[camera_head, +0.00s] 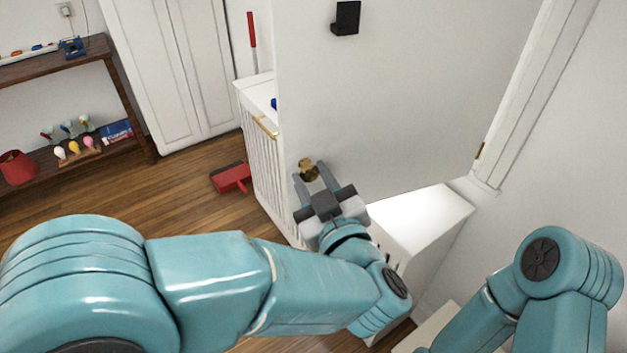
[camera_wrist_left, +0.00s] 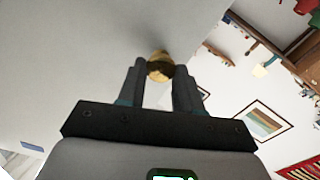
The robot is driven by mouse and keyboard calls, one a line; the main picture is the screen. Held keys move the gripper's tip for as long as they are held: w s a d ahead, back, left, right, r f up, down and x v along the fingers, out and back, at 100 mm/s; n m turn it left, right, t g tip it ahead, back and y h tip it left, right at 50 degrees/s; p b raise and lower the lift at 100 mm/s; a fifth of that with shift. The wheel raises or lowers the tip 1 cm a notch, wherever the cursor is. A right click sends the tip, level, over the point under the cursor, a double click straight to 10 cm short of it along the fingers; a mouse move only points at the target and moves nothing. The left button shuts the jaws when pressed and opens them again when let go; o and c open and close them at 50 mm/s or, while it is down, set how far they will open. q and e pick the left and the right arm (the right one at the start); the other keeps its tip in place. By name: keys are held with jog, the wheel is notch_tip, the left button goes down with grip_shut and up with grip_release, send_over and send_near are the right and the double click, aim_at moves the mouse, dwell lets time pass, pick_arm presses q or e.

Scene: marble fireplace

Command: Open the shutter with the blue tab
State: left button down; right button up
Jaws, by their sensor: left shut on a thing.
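My left gripper (camera_head: 315,177) is shut on a brass knob (camera_head: 308,170) on a large white door panel (camera_head: 390,110). In the left wrist view the knob (camera_wrist_left: 159,66) sits between the fingertips. A small blue piece (camera_head: 274,104) shows at the panel's left edge, by a white slatted unit (camera_head: 268,180); most of that unit is hidden behind the panel, and I cannot tell whether the blue piece is the shutter's tab. No shutter shows clearly. My right arm is at the lower right; its gripper is out of view.
A black bracket (camera_head: 345,18) is on the panel above the knob. A white box (camera_head: 425,218) stands below the panel at right. A red dustpan (camera_head: 230,177) lies on the wooden floor. A dark shelf (camera_head: 75,62) stands at far left, with open floor before it.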

pick_arm(q)
jog(key=c, duration=0.8)
grip_release()
jog(key=shift+o, duration=0.2)
